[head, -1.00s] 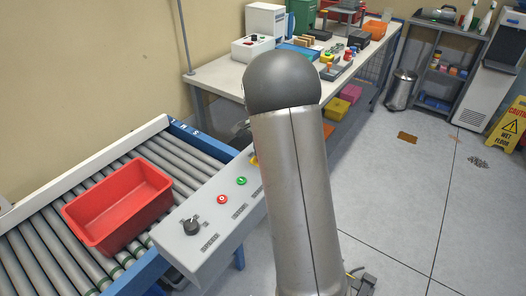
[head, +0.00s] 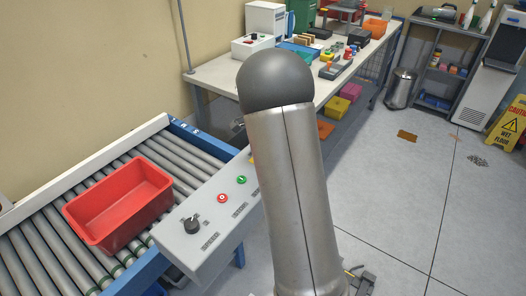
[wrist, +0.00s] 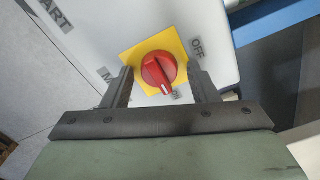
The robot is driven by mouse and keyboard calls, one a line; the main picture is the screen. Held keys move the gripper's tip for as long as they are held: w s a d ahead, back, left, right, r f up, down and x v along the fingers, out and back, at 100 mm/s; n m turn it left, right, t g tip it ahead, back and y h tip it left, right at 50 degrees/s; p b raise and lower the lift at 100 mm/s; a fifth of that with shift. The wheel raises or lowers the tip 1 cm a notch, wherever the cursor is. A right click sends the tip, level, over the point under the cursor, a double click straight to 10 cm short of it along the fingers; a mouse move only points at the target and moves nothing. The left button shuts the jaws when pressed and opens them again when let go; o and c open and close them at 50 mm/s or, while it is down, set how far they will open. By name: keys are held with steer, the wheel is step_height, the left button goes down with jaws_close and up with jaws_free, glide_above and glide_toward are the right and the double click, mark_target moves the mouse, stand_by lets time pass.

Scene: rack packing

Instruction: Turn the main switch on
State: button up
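The main switch (wrist: 160,71) is a round red knob with a raised grip bar on a yellow plate (wrist: 136,55), in the wrist view. The bar's white mark points down and slightly right. In the head view my arm hides the knob and gripper; only a yellow sliver of the plate (head: 252,160) shows.
The control panel (head: 208,234) also carries a black selector knob (head: 192,227), a red button (head: 222,198) and a green button (head: 241,180). A red crate (head: 118,246) sits on the roller conveyor (head: 50,255) at left. A workbench (head: 222,82) stands behind.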

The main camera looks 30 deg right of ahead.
steer(key=shift+r, duration=0.1)
step_height(320, 180, up, 17)
stand_by(0.7)
steer(key=shift+r, duration=0.1)
steer(key=s+a+f+n, duration=0.3)
steer(key=s+a+n, duration=0.2)
steer(key=s, duration=0.4)
steer(key=s+a+f+n, duration=0.4)
steer(key=s+a+n, duration=0.2)
steer(key=s, duration=0.4)
steer(key=s+a+f+n, duration=0.3)
steer(key=s+a+n, duration=0.2)
steer(key=s, duration=0.5)
steer(key=shift+a+f+n, duration=0.15)
steer(key=shift+a+n, duration=0.2)
steer(key=shift+n, duration=0.25)
